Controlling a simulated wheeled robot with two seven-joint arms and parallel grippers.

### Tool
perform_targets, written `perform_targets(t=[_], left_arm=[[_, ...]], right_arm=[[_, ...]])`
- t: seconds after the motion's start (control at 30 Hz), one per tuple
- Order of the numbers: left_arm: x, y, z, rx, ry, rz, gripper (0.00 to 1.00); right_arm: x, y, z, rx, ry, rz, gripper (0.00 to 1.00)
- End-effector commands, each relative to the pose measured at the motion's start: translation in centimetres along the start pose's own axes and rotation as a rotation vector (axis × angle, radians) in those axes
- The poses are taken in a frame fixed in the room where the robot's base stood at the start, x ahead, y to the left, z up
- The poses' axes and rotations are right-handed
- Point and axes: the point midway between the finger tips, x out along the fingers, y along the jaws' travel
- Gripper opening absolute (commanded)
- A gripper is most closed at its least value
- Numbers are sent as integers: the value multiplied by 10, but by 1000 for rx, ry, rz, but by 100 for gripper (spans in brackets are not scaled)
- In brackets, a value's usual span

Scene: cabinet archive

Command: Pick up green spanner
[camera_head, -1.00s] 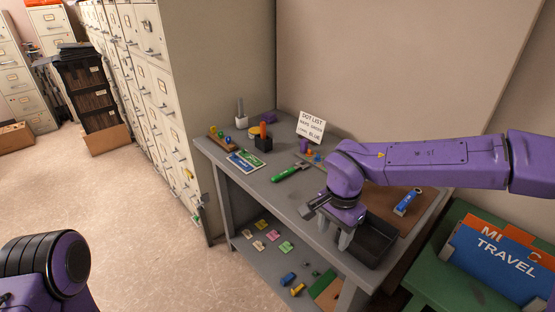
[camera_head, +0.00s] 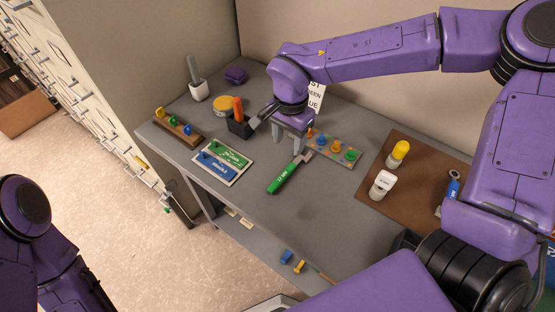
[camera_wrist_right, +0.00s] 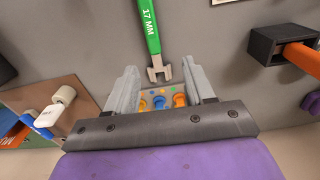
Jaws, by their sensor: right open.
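The green spanner (camera_head: 283,178) lies flat on the grey bench, with its metal jaw end pointing toward the back right. In the right wrist view its green handle (camera_wrist_right: 148,22) reads "17 MM", and its open jaw shows between my fingertips. My right gripper (camera_head: 288,145) is open and empty, fingers pointing down, close to the spanner's jaw end. It also shows in the right wrist view (camera_wrist_right: 160,68) with the fingers apart. I cannot tell its exact height above the bench. My left arm shows at the lower left, but its gripper is out of view.
A board with coloured knobs (camera_head: 337,150) lies just right of the spanner. A black holder with an orange handle (camera_head: 239,126) stands behind. A brown mat (camera_head: 408,205) is at right. The bench front is clear.

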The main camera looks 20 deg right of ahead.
Motion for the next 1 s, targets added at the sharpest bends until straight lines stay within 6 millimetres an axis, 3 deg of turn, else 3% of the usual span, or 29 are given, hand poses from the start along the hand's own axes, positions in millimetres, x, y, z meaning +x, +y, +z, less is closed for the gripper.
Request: perform_targets(t=[0.1, 0.27, 0.5, 0.8, 0.97, 1.0], left_arm=[[-2, -1, 0, 1, -1, -1, 0], [-4, -1, -1, 0, -1, -1, 0], [-12, -1, -5, 0, 0, 0, 0], [-11, -1, -5, 0, 0, 0, 0], [-11, -1, -5, 0, 0, 0, 0], [-11, -1, -5, 0, 0, 0, 0]], right_arm=[[25, 2, -2, 5, -2, 8, 53], [44, 3, -5, 10, -1, 6, 53], [85, 8, -5, 8, -2, 8, 53], [94, 6, -5, 7, -2, 4, 53], [94, 6, -5, 7, -2, 4, 1], [94, 6, -5, 7, -2, 4, 0]])
